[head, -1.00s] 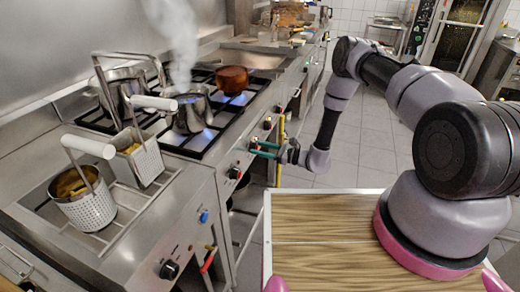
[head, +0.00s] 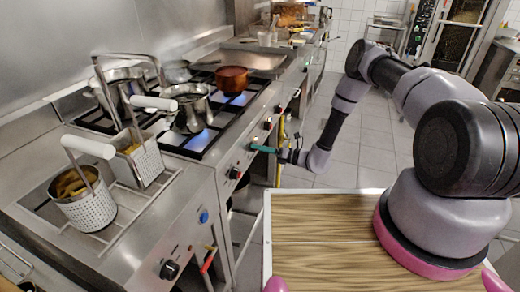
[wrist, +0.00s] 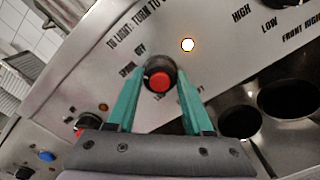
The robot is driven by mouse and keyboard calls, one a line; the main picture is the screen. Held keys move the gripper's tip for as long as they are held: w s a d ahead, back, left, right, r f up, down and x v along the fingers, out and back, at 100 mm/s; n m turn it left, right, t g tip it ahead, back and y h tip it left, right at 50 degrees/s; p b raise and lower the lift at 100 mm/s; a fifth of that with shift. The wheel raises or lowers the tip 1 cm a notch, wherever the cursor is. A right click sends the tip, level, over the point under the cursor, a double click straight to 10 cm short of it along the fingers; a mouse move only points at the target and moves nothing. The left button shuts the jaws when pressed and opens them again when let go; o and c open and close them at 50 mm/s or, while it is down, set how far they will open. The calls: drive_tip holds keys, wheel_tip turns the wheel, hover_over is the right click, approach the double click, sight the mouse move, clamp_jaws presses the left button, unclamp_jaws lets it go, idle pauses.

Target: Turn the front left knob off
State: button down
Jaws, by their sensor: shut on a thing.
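In the wrist view, a round knob (wrist: 160,77) with a red face and black rim sits on the steel stove panel. Labels with "OFF" and "SPARK" lie at its upper left; lettering below it is partly hidden by the fingers. My gripper's green fingers (wrist: 160,86) are on either side of the knob, shut on it. In the head view, my gripper (head: 256,147) reaches the stove front from the right, and its fingers cover the knob there. The stove (head: 205,153) has blue flames under a steel pot (head: 190,112) and a copper-coloured pot (head: 231,79).
Other knobs (head: 235,173) line the front panel on both sides of my gripper. A lit lamp (wrist: 187,45) is at the knob's upper right. A fryer with two baskets (head: 92,207) stands at the left. The tiled floor (head: 365,155) to the right is clear.

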drive_tip(key=m, duration=0.7)
drive_tip(key=shift+d+f, duration=0.1)
idle(0.5)
drive_tip(key=shift+c, duration=1.5)
unclamp_jaws()
drive_tip(key=v, duration=1)
drive_tip(key=shift+d, duration=0.35)
drive_tip(key=shift+s, duration=0.1)
